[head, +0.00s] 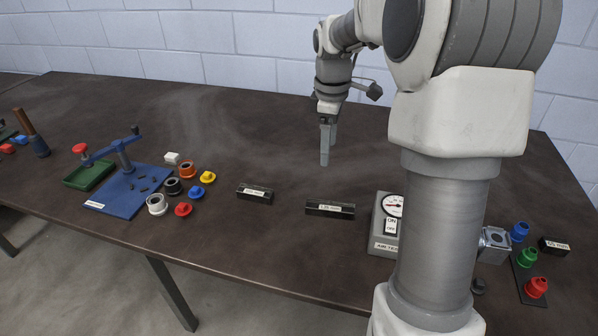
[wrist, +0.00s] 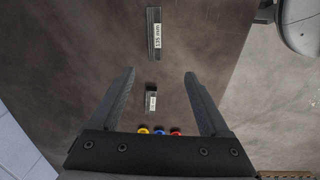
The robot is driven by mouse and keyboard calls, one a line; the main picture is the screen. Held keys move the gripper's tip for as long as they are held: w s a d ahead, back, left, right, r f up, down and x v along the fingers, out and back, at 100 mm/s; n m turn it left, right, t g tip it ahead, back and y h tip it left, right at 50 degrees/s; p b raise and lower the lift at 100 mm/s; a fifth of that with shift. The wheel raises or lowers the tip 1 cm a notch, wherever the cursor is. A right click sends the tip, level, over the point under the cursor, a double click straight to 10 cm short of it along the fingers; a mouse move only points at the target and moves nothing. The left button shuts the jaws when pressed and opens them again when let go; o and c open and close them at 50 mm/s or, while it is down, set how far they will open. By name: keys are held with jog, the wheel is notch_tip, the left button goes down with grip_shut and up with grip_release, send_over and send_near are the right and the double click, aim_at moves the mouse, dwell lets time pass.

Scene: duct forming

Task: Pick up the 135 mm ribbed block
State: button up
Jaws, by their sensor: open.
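The 135 mm ribbed block (head: 330,209) lies on the table in the middle of the head view. It is a dark bar with a white label. The wrist view shows the same block (wrist: 151,22) at the top, its label reading 135 mm, beyond my fingertips. My gripper (head: 328,150) is open and empty, above the table and behind the block in the head view. In the wrist view, its fingers (wrist: 160,73) stand wide apart with nothing between them at the tips. A shorter dark labelled block (head: 254,192) lies to the left; its label is too small to read.
A grey gauge box with a switch (head: 384,243) stands just right of the block. A blue plate with a lever tool (head: 128,192), a green tray (head: 90,174) and several coloured fittings (head: 183,209) are at left. Another labelled block (head: 554,246) is far right. The table behind the blocks is clear.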

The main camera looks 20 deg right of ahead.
notch_tip(320, 180, down, 4)
jog(key=w+d+n+b, duration=0.1)
jog(key=w+d, duration=0.1)
jog(key=b, duration=0.2)
send_over(330, 206)
jog(key=f, duration=1.1)
jog(key=shift+w+a+f, duration=0.15)
jog(key=shift+w+a, duration=0.1)
jog(key=shift+s+d+f, duration=0.15)
jog(key=shift+f, duration=1.45)
jog(key=shift+s+d+f, duration=0.1)
jog(key=shift+d+f, duration=0.05)
jog(key=shift+f, duration=1.4)
grip_shut()
jog(key=shift+r, duration=0.15)
